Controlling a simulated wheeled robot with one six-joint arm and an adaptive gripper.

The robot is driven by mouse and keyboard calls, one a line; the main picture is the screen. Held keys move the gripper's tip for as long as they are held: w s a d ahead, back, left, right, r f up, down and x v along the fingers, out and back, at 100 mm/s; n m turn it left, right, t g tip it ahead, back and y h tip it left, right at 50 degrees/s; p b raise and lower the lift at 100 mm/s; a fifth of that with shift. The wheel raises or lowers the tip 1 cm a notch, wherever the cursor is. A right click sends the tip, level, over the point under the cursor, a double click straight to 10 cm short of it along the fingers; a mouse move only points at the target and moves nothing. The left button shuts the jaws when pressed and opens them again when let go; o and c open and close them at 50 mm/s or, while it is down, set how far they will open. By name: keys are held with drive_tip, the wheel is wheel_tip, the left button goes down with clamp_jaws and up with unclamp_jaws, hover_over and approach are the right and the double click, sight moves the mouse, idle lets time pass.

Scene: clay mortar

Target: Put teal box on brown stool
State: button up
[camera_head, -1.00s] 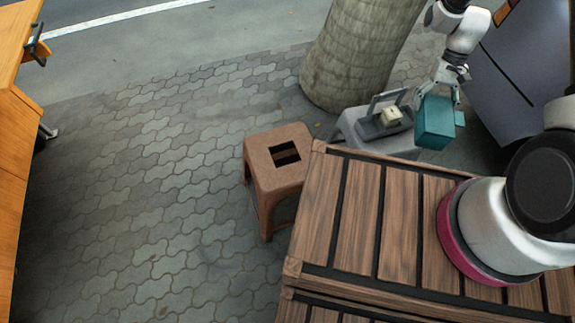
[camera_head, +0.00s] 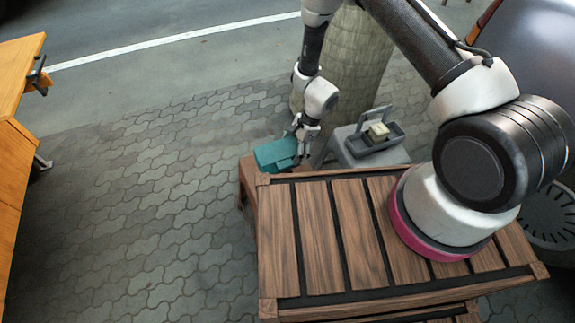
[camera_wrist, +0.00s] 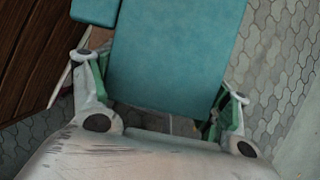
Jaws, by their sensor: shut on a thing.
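The teal box (camera_head: 276,154) is in my gripper (camera_head: 303,143), over the brown stool (camera_head: 247,177) in the head view. I cannot tell whether the box touches the stool seat. The box covers much of the seat, and the wooden platform hides the stool's lower right part. In the wrist view the teal box (camera_wrist: 178,55) fills the top middle, between the two fingers of my gripper (camera_wrist: 160,95). A smaller teal piece (camera_wrist: 96,10) shows beside it at the top left. A bit of brown, perhaps the stool, shows by the left finger.
A slatted wooden platform (camera_head: 325,220) stands close to the stool's right. A grey stool (camera_head: 343,150) with a grey open case (camera_head: 368,145) and a pale block (camera_head: 378,131) is right of my gripper. A tree trunk (camera_head: 355,75) rises behind. Paving at left is clear.

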drive_tip(key=shift+d+f, duration=0.1)
drive_tip(key=shift+f, duration=3.05)
drive_tip(key=shift+f, duration=0.15)
drive_tip(key=o, duration=1.2)
drive_tip(key=v, duration=1.2)
drive_tip(key=shift+w, duration=0.1)
